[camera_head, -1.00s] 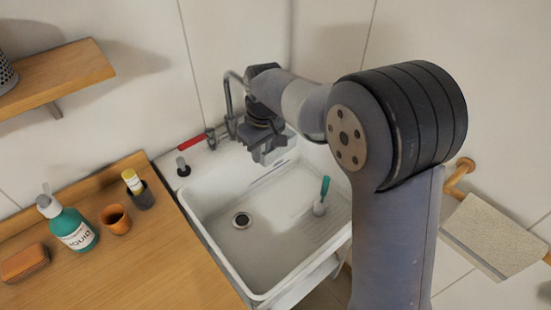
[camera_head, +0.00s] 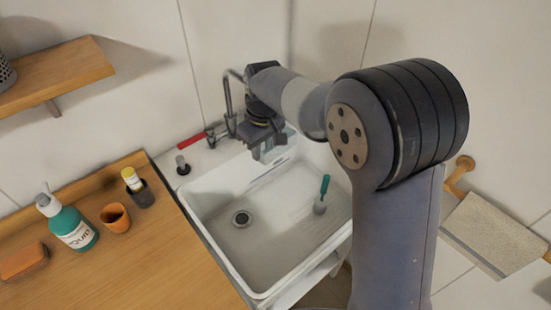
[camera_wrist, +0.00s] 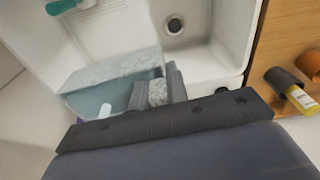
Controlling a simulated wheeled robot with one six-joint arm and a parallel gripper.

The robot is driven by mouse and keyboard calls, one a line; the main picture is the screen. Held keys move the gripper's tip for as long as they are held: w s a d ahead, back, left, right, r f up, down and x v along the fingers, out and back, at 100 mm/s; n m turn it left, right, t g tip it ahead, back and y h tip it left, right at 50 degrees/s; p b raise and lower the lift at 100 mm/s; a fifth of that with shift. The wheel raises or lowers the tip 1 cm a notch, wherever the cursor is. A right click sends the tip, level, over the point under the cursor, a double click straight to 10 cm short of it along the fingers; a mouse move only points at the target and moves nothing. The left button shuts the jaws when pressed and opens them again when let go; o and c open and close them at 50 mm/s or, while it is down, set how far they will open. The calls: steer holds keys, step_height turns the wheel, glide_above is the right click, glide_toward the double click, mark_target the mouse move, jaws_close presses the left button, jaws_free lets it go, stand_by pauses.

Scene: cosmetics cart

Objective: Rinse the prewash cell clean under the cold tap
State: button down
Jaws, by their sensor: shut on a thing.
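My gripper (camera_head: 262,133) is shut on the prewash cell (camera_head: 270,150), a clear greenish box with pale, frosty-looking walls. It hangs over the back of the white sink (camera_head: 213,197), just right of the silver tap (camera_head: 229,103). In the wrist view the cell (camera_wrist: 112,72) sits at the grey jaws (camera_wrist: 166,88), tilted in the picture. A small whitish shape shows by the cell's lower part; I cannot tell what it is. A red lever (camera_head: 191,142) is left of the tap's base. The spout's end is hidden behind my arm, and I see no clear water stream.
The wooden counter at left holds a teal soap bottle (camera_head: 73,229), an orange cup (camera_head: 116,217), a dark holder (camera_head: 143,196) and a sponge (camera_head: 23,262). A towel (camera_head: 487,234) hangs at right.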

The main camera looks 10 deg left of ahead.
steer(key=shift+d+f+b, duration=0.1)
steer(key=shift+d+b, duration=0.2)
steer(key=s+d+r+p, duration=0.2)
steer(key=s+r, duration=0.4)
steer(key=s, duration=0.3)
steer(key=shift+d+p, duration=0.2)
steer(key=shift+p, duration=0.15)
steer(key=shift+s, duration=0.1)
stand_by(0.9)
